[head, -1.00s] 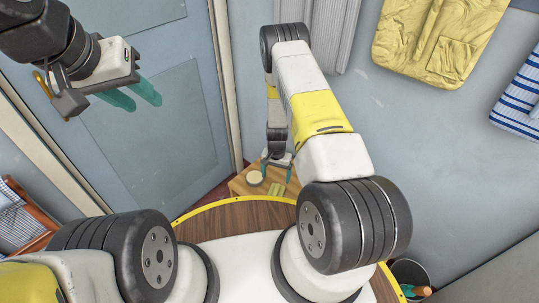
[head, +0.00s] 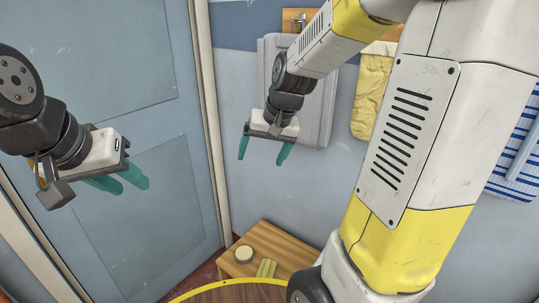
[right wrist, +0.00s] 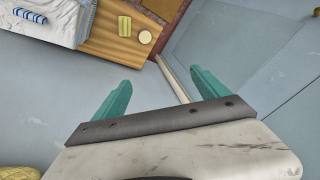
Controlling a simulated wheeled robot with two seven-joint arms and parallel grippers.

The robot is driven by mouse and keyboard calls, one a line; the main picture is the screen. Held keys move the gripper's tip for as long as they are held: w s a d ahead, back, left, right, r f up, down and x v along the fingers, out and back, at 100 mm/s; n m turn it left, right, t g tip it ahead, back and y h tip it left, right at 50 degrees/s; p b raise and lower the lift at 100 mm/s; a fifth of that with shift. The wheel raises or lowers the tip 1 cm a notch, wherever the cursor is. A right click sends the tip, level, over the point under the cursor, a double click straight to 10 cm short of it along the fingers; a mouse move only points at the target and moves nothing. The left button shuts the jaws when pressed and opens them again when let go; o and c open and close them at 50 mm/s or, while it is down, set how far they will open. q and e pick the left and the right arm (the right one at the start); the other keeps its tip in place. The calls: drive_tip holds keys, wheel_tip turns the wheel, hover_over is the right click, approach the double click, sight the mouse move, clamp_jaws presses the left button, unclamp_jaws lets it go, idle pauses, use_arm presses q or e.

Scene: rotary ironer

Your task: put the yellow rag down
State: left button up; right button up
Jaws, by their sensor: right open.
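The yellow rag (head: 266,268) is a small folded yellow-green piece lying on a wooden stool (head: 275,243), beside a pale round object (head: 244,254). In the right wrist view the rag (right wrist: 124,25) lies flat on the wooden top, clear of my fingers. My right gripper (head: 263,152) is open and empty, well above the stool, in front of the grey wall. Its two teal fingers stand wide apart in the wrist view (right wrist: 160,85). My left gripper (head: 129,187) hangs in front of the blue-grey door at left, its fingers apart with nothing between them.
A yellow garment (head: 372,95) and a blue-striped cloth (head: 515,155) hang on the right wall. The door (head: 150,235) is at left. A round, yellow-edged wooden top (head: 240,293) is at the bottom.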

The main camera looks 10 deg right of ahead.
drive_tip(key=s+r+n+t, duration=0.1)
drive_tip(key=s+r, duration=0.2)
drive_tip(key=s, duration=0.5)
drive_tip(key=s+r+n+t, duration=0.1)
drive_tip(key=s+r, duration=0.3)
drive_tip(key=s, duration=0.4)
drive_tip(key=shift+d+r, duration=0.25)
drive_tip(key=shift+o, duration=0.4)
drive_tip(key=shift+w+n, duration=0.15)
drive_tip(key=shift+n, duration=0.15)
